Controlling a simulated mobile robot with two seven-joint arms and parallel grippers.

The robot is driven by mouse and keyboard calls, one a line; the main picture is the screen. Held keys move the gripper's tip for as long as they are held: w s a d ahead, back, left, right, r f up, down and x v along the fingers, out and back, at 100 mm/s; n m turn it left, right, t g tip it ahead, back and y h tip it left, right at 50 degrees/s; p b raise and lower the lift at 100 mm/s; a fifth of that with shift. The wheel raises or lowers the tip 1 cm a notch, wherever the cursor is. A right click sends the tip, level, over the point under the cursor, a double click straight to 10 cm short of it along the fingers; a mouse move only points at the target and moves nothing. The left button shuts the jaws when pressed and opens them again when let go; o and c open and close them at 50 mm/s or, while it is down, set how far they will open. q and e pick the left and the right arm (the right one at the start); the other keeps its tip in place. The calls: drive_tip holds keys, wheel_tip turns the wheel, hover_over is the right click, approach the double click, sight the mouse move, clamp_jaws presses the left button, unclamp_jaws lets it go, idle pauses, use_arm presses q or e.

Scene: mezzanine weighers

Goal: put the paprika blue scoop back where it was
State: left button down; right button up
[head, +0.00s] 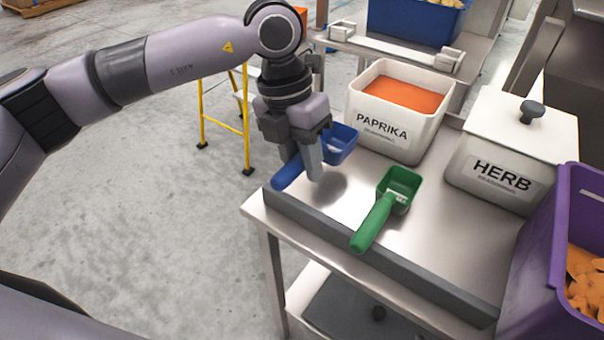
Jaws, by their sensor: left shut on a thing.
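The blue scoop (340,143) is in my left gripper (309,165), which is shut on its handle. The handle (288,172) sticks out to the lower left of the fingers and the bowl to the right. The scoop appears to be just above the left end of the steel table, with a dark shadow below it. The white PAPRIKA tub (379,145) stands open behind and to the right of the scoop, with orange-red powder (404,93) inside. My right gripper does not show.
A green scoop (388,205) lies on the steel table (442,240) in front of the tubs. A lidded HERB tub (490,178) stands at the right. A purple crate (540,260) is at the right edge. A grey raised strip (380,262) runs along the table's front edge.

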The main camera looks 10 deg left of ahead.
use_arm(q)
drive_tip(key=shift+a+x, duration=0.15)
drive_tip(key=shift+x, duration=0.7)
drive_tip(key=shift+a+x, duration=0.2)
drive_tip(key=shift+x, duration=0.65)
drive_tip(key=shift+w+f, duration=0.1)
drive_tip(key=shift+f, duration=0.05)
drive_tip(key=shift+f, duration=0.15)
drive_tip(key=c, duration=0.8)
unclamp_jaws()
drive_tip(key=shift+r, duration=0.25)
drive_tip(key=v, duration=1.1)
drive_tip(key=shift+r+p, duration=0.3)
drive_tip(key=shift+r, duration=0.15)
drive_tip(key=shift+a, duration=0.1)
